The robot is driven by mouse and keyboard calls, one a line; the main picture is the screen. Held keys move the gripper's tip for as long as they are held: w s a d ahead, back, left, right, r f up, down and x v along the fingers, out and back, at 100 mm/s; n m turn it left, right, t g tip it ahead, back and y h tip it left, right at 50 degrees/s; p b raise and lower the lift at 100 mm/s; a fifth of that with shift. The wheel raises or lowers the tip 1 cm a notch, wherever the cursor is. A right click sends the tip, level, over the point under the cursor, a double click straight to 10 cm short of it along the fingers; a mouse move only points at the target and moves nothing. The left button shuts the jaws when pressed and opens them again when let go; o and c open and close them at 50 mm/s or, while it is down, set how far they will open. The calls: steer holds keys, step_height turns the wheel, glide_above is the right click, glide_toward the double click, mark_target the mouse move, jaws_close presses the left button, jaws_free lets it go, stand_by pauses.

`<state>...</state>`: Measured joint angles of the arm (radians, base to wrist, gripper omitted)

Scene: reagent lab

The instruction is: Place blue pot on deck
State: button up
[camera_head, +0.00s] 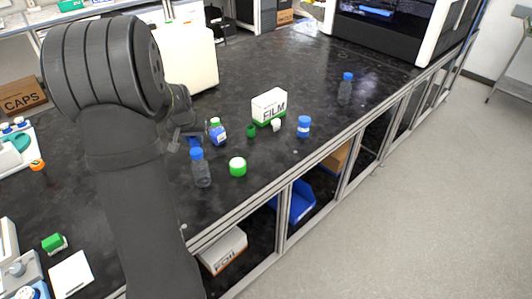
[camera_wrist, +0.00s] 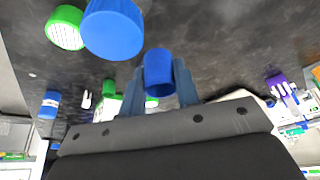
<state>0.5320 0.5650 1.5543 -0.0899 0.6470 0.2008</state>
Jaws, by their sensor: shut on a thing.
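My gripper (camera_wrist: 159,85) is shut on a small blue pot (camera_wrist: 158,70), which sits between the two blue-grey fingers in the wrist view. In the head view my gripper (camera_head: 188,136) is partly hidden by my own arm, and a bit of the blue pot (camera_head: 194,142) shows beside a clear bottle. Whether the pot touches the bench is unclear. The deck may be inside the white-framed machine (camera_head: 440,42) at the top right, where a blue item (camera_head: 376,11) shows.
A blue-capped bottle (camera_head: 201,168) stands close to my gripper; its cap (camera_wrist: 112,30) looms in the wrist view. Nearby are a green-lidded pot (camera_head: 237,167), a blue-labelled bottle (camera_head: 218,133), a FILM box (camera_head: 269,105) and a blue-topped pot (camera_head: 304,126). Bench toward the machine is mostly clear.

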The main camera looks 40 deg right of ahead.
steer(key=s+d+m+g+h, duration=0.1)
steer(key=s+d+m, duration=0.3)
steer(key=s+d, duration=1.7)
steer(key=d, duration=0.4)
steer(key=shift+s, duration=0.25)
steer(key=shift+w+f, duration=0.1)
glide_above(268, 150)
steer(key=s+a, duration=0.1)
step_height(268, 150, down, 7)
steer(key=shift+s+a+r, duration=0.1)
steer(key=shift+a, duration=0.05)
steer(key=shift+f, duration=1.85)
steer(key=shift+f, duration=0.2)
